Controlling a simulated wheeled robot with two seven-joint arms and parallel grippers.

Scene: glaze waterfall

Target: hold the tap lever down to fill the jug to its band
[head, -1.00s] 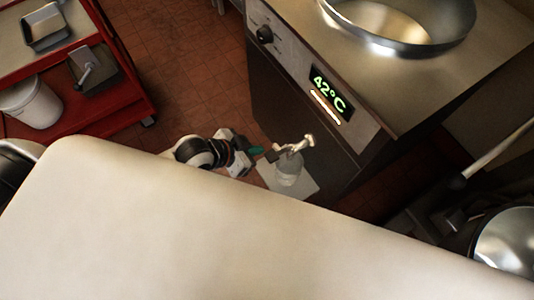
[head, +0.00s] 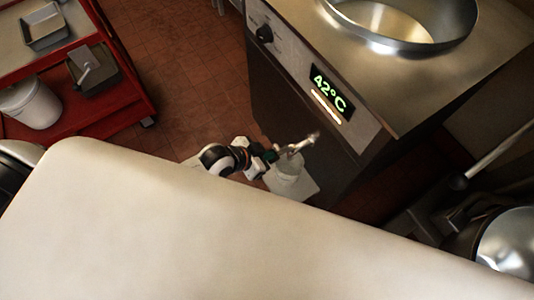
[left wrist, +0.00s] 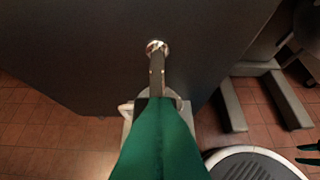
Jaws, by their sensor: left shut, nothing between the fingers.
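The metal tap (head: 300,146) sticks out from the front of the steel unit, above the pale jug (head: 289,167). My left gripper (head: 270,156) is shut and empty, at the near end of the tap. In the left wrist view its green fingers (left wrist: 158,112) overlap the near end of the dark lever (left wrist: 156,78), below the tap's round metal fitting (left wrist: 157,47). I cannot tell whether they press on it. The jug (left wrist: 126,108) is mostly hidden behind the fingers there. Its band and water level cannot be made out. My right gripper (left wrist: 308,154) shows two separated dark green fingertips at the right edge.
The jug stands on a pale stand (head: 304,188). The steel unit (head: 400,85) carries a 42°C display (head: 329,91) and a large bowl (head: 400,25). A red cart (head: 125,105) stands at the left. A broad cream surface (head: 200,235) fills the foreground. Tiled floor (head: 190,60) lies open between.

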